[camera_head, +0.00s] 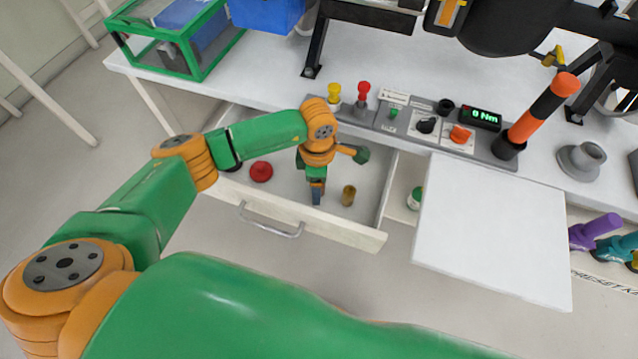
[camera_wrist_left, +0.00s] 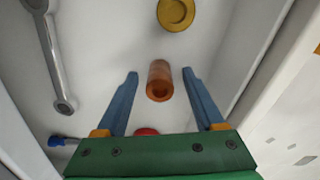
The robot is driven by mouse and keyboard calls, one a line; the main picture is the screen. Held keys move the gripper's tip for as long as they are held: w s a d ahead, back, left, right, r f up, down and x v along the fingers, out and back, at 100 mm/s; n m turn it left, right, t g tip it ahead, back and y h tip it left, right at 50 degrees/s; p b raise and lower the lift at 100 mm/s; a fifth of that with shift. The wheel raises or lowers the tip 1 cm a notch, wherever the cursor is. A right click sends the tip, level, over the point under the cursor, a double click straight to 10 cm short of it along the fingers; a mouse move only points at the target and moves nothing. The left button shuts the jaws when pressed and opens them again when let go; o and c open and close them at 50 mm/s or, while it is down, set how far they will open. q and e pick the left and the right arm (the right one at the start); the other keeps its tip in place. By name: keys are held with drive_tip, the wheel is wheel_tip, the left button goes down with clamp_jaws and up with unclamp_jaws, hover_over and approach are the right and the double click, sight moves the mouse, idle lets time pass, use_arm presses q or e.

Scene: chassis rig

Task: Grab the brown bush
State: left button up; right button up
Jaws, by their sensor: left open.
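The brown bush (camera_wrist_left: 160,82) is a short hollow cylinder on the drawer floor. In the left wrist view it shows between the two blue fingers of my left gripper (camera_wrist_left: 160,72), with a gap on each side. The gripper is open; whether the fingertips are level with the bush is hard to tell. In the head view my left gripper (camera_head: 317,192) points down into the open drawer and seems to hide the brown bush. A yellow-brown round part (camera_head: 348,195) stands just right of it; in the wrist view it is beyond the fingertips (camera_wrist_left: 176,14). My right gripper is not seen.
The drawer (camera_head: 360,239) also holds a red round part (camera_head: 261,171) on the left. A silver tool (camera_wrist_left: 49,55) lies along one side in the wrist view. The drawer walls are close around the gripper. A white panel (camera_head: 495,225) juts out at the right.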

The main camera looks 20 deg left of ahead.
use_arm(q)
clamp_jaws()
